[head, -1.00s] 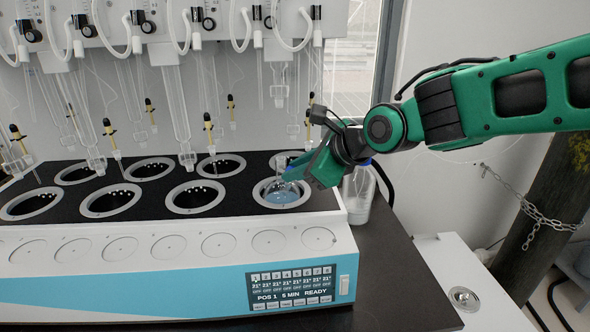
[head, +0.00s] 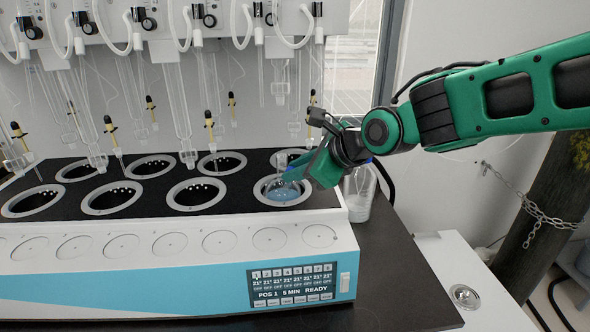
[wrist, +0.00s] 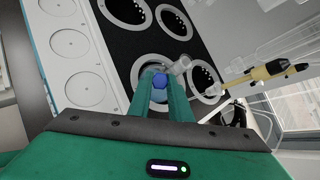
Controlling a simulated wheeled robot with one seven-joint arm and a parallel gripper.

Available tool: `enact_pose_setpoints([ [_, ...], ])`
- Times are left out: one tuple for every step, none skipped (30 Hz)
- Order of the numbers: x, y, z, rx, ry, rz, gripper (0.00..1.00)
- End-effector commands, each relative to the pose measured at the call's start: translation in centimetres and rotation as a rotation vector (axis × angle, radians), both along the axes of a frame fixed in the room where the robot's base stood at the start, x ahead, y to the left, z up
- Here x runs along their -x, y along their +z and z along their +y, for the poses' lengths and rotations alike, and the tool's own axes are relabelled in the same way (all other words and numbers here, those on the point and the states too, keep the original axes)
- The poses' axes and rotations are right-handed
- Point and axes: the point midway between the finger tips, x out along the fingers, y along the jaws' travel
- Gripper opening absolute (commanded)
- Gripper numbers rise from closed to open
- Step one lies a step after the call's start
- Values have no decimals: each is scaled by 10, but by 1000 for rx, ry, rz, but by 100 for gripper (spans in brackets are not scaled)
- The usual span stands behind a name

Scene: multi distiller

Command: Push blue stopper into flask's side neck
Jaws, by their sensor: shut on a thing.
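The blue stopper (wrist: 160,82) sits between the fingertips of my gripper (wrist: 162,88) in the wrist view. My gripper also shows in the head view (head: 312,172), shut on the stopper and reaching down over the front right heating well. The flask (head: 283,190) is clear glass with bluish liquid and sits in that well. Its side neck is mostly hidden behind my fingers in the head view. In the wrist view, clear glass lies right at the stopper, but I cannot tell how deep the stopper sits in the neck.
The white and blue distiller (head: 180,270) has two rows of wells. Glass tubes and yellow-black fittings (head: 209,122) hang above them. A clear container (head: 360,192) stands at the right end, beside bare dark tabletop (head: 390,275).

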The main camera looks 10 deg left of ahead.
Motion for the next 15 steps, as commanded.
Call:
enact_pose_setpoints([
  [0,-1,0,0,0,0,0],
  [0,-1,0,0,0,0,0],
  [-1,-1,0,0,0,0,0],
  [-1,-2,1,0,0,0,0],
  [-1,-2,1,0,0,0,0],
  [-1,-2,1,0,0,0,0],
  [-1,-3,1,0,0,0,0],
  [-2,-3,1,0,0,0,0],
  [-2,-3,1,0,0,0,0],
  [-2,-4,1,0,0,0,0],
  [-2,-4,1,0,0,0,0],
  [-2,-4,1,0,0,0,0],
  [-3,-5,2,0,0,0,0],
  [-3,-5,2,0,0,0,0],
  [-3,-6,2,0,0,0,0],
])
